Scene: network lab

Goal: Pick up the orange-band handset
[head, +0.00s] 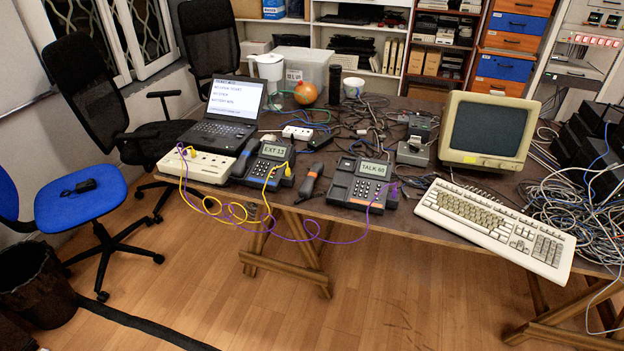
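A dark handset (311,182) lies on the table between two desk phones, near the front edge. It seems to carry a small orange-brown band, though it is too small to be sure. The left phone (270,168) shows "EXT 13" and has a dark handset (245,158) along its left side. The right phone (362,185) shows "TALK 60" and has an orange mark on its body; I cannot tell for sure whether its cradle is empty. My gripper is not in view.
The brown table (415,240) is crowded. A laptop (230,115), keyboard (495,225), monitor (487,130) and cable tangle (575,215) stand around.

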